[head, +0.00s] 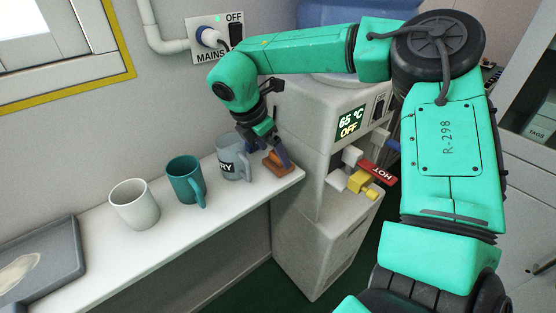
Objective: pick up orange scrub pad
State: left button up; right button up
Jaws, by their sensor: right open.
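The orange scrub pad (276,163) lies near the right end of the white shelf, against the grey mug's right side as seen here. My right gripper (264,153) points down over it from above, with its fingers at the pad and the mug's rim. One dark finger shows beside the pad; the other is partly hidden. The jaws are open, and I cannot tell if they touch the pad. My left gripper is not in view.
A grey mug (232,160) with dark lettering stands close beside the gripper. A teal mug (185,180) and a white mug (134,205) stand further left on the shelf (187,237). A grey tray (60,250) is at far left. A dispenser (310,120) with taps stands right.

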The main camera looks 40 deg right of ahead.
aim_at(274, 155)
jog(key=x, duration=0.2)
jog(key=shift+s+f, duration=0.15)
jog(key=shift+f, duration=0.2)
jog(key=shift+d+f, duration=0.2)
jog(key=shift+a, duration=0.1)
jog(key=c, duration=1)
jog(key=shift+r, duration=0.2)
notch_tip(274, 155, up, 20)
jog(key=shift+f, duration=0.1)
